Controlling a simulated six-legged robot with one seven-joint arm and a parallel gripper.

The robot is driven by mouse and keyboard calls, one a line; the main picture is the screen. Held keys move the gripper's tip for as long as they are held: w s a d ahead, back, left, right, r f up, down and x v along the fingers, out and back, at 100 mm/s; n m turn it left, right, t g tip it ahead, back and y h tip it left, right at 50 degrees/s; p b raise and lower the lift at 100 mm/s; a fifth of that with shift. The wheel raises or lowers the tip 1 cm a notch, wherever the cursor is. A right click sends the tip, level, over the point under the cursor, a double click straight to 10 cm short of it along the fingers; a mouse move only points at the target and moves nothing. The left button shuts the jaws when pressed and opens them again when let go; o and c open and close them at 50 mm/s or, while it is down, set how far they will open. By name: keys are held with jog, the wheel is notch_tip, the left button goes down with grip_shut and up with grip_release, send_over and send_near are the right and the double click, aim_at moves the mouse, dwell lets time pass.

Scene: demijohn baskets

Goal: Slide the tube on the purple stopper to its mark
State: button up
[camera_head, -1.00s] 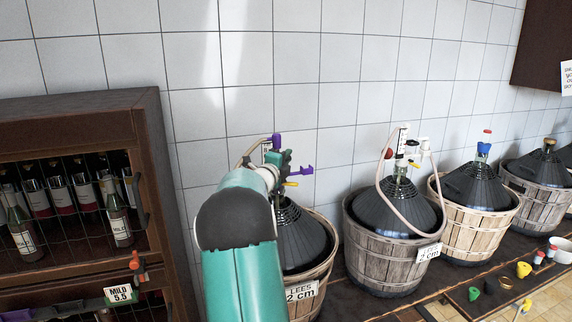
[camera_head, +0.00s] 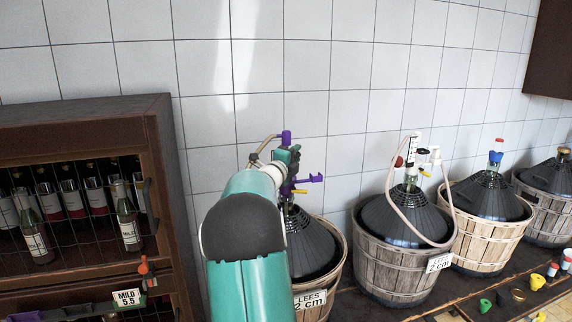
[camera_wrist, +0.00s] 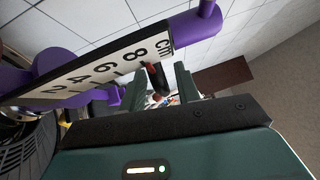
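The purple stopper (camera_head: 316,178) is on the leftmost basketed demijohn (camera_head: 309,247); my arm partly hides it. A purple fitting (camera_head: 286,137) with a hose stands above. In the wrist view a white cm scale (camera_wrist: 95,70) marked 2 to 8 runs slanted beside purple parts (camera_wrist: 190,30). My gripper (camera_wrist: 160,83) is by the scale's 8 end, its two fingers a little apart with a dark, red-marked piece between them. It moves together with the tube's top. The tube's lower end is hidden. A label (camera_head: 310,299) reads LEES 2 cm.
More basketed demijohns stand to the right; the nearest (camera_head: 405,225) carries a hose and scale. A wooden bottle rack (camera_head: 90,120) is at the left, a tiled wall behind. Small coloured stoppers (camera_head: 537,282) lie on the bench at lower right.

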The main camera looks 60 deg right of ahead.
jog(key=a+f, duration=0.1)
jog(key=a, duration=1.2)
jog(key=shift+f, duration=0.15)
